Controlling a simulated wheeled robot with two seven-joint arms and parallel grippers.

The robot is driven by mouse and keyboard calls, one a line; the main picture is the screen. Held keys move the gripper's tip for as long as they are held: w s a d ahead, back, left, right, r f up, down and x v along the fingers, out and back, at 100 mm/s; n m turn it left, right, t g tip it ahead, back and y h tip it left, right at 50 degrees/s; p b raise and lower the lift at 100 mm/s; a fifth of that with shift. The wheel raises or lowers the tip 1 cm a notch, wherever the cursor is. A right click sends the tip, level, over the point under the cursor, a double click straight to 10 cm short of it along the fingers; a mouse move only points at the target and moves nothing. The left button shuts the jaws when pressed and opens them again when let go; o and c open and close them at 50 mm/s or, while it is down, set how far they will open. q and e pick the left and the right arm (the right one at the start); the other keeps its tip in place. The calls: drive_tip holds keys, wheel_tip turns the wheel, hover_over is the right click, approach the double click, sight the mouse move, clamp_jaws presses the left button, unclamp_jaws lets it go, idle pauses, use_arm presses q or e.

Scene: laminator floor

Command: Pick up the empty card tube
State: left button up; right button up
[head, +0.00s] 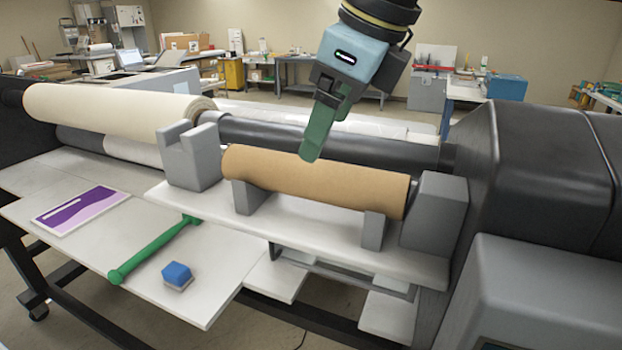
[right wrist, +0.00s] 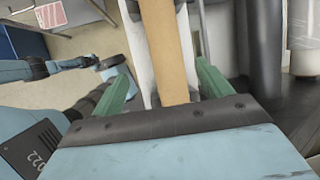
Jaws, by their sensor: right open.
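The card tube (head: 315,182) is a plain brown cylinder. It lies level across two grey cradle supports on a pale shelf (head: 290,237) in front of the black roller. My right gripper (head: 311,152) hangs just above the tube, near its middle in the head view, with green fingers pointing down. In the right wrist view the tube (right wrist: 166,50) runs between the two spread green fingers (right wrist: 160,88), which are open and hold nothing. Whether the fingers reach beside the tube is unclear. My left gripper is not in the head view.
Grey end blocks (head: 192,160) (head: 435,212) stand at both ends of the tube. A cream roll (head: 115,105) lies at the left. A dark machine housing fills the right.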

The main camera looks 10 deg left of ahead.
sight(318, 163)
drive_tip(key=x, duration=0.3)
drive_tip(key=shift+w+a+f, duration=0.1)
drive_tip(key=shift+w+f, duration=0.15)
drive_tip(key=shift+f, duration=0.05)
drive_tip(key=shift+w+d+p+x, duration=0.1)
drive_tip(key=shift+p+x, duration=0.25)
drive_tip(key=shift+x, duration=0.95)
drive_tip(key=shift+w+d+p+x, duration=0.15)
drive_tip(key=shift+p+x, duration=0.2)
drive_tip(key=shift+x, duration=0.95)
drive_tip(key=shift+c, duration=0.4)
drive_tip(key=c, duration=0.8)
